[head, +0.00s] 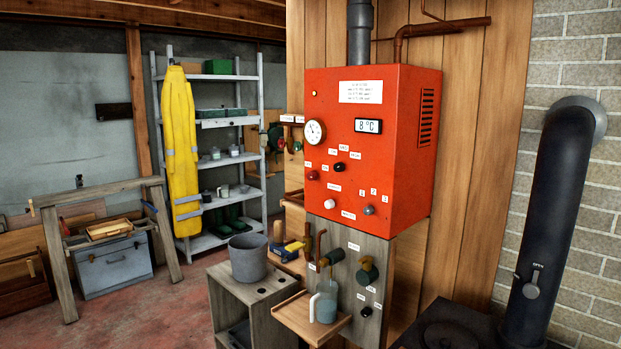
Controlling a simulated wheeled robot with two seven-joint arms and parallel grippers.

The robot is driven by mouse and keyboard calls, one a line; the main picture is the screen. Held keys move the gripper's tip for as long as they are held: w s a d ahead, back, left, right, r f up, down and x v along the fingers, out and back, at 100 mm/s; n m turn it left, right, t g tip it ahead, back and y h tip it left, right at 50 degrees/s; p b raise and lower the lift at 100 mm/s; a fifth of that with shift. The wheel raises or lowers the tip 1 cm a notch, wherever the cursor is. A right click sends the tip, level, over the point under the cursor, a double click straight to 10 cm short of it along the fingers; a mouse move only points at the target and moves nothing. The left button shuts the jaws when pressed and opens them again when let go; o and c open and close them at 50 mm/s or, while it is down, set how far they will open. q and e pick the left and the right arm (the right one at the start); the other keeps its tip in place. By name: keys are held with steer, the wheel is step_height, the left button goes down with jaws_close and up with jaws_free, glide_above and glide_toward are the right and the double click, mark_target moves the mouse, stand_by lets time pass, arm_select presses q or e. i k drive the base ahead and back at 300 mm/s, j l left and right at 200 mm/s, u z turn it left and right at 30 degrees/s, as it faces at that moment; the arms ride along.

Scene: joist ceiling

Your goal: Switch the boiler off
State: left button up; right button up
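The boiler (398,150) is an orange-red box on the wooden wall in the middle of the head view. Its front has a round gauge (315,132), a display (368,126) reading 8 °C, and a white instruction sheet (361,92). Below these are a dark red knob (313,175), a black knob (340,167), a white knob (330,204) and a grey knob (369,210). Small labels sit beside the knobs, too small to read. Neither of my grippers is in view.
Below the boiler, a grey panel (345,245) carries valves, and a small wooden shelf (300,318) holds a jug (323,303). A grey bucket (249,257) stands on a wooden stand to the left. A black stove pipe (560,190) rises at right. Floor is free at left front.

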mark_target(312, 176)
steer(key=i+j+z, duration=0.1)
steer(key=z, duration=0.7)
steer(key=i+j+z, duration=0.15)
steer(key=j+z, duration=0.5)
steer(key=j, duration=0.15)
steer(key=i+j+z, duration=0.1)
steer(key=j+z, duration=0.4)
steer(key=j, duration=1.85)
